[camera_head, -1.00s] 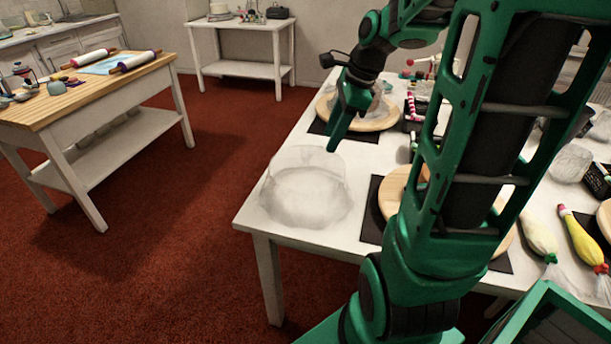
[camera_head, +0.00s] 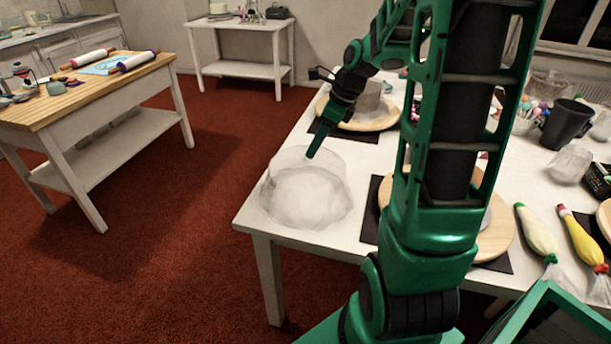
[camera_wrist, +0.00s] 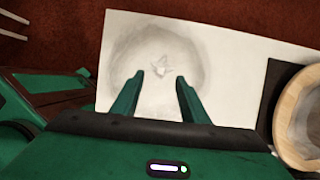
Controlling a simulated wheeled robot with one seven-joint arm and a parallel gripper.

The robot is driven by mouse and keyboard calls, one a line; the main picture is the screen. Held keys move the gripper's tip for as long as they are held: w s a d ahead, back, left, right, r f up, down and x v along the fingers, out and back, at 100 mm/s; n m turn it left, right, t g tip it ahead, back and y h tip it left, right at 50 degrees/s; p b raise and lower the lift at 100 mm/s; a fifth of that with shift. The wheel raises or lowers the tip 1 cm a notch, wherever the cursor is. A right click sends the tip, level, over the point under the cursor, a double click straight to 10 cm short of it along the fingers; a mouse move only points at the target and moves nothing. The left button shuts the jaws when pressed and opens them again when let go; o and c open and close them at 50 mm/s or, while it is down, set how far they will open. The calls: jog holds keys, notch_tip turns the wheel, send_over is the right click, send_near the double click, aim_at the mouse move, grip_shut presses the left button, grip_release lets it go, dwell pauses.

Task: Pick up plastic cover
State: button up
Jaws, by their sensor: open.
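The clear plastic cover (camera_head: 302,196), a round see-through dome, stands on the near left corner of the white table (camera_head: 252,217). In the wrist view the cover (camera_wrist: 160,50) lies ahead of the fingertips, with a small star-shaped mark near its middle. My gripper (camera_head: 312,154) is above the back right part of the cover, pointing down. In the wrist view my gripper (camera_wrist: 166,74) has its two green fingers apart with nothing held between them. I cannot tell whether the fingertips touch the cover.
Round wooden turntables stand on dark mats right of the cover, one at the back (camera_head: 345,118) and one nearer (camera_head: 492,240). Piping bags (camera_head: 537,236), a dark mug (camera_head: 566,122) and a clear container (camera_head: 571,165) are farther right. The table's left edge is close to the cover.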

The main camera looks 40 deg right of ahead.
aim_at(307, 176)
jog(key=x, duration=0.4)
jog(key=shift+w, duration=0.3)
grip_shut()
jog(key=shift+r, duration=0.1)
